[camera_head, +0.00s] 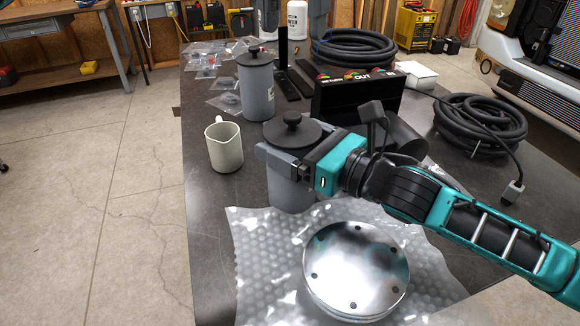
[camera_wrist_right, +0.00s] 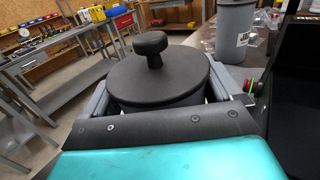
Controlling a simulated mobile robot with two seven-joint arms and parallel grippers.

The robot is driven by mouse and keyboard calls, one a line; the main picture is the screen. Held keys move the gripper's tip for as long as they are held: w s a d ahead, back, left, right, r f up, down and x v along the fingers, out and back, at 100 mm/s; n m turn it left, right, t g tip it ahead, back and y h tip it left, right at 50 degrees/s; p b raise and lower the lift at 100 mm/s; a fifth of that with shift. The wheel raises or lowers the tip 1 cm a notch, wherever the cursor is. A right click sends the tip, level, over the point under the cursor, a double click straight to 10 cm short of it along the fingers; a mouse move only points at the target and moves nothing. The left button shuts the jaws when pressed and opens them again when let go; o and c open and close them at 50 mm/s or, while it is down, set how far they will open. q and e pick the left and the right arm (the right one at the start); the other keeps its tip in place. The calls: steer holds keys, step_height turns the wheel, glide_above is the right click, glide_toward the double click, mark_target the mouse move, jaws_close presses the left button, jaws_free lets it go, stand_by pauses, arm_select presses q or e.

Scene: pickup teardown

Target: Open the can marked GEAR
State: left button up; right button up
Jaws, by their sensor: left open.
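A grey can with a black knobbed lid (camera_head: 292,130) stands upright on the table; its body (camera_head: 290,192) shows below my right gripper (camera_head: 290,163). In the right wrist view the gripper's fingers lie on both sides of the can, close under the rim of the lid (camera_wrist_right: 158,75), and appear shut on it. The lid sits on the can. No marking shows on this can. A second grey can (camera_head: 257,90) with a black lid stands behind; it also shows in the right wrist view (camera_wrist_right: 235,32) with a label I cannot read. My left gripper is not discernible.
A round metal part (camera_head: 357,268) lies on bubble wrap (camera_head: 262,270) in front. A black box marked OUT (camera_head: 345,97) and hose coils (camera_head: 480,122) are at right. Small plastic bags lie at the back left.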

mark_target(292, 115)
steer(key=c, duration=0.8)
arm_select(q)
step_height(292, 115, down, 13)
steer(key=n, duration=2.2)
steer(key=shift+r+n, duration=0.1)
steer(key=shift+n, duration=0.2)
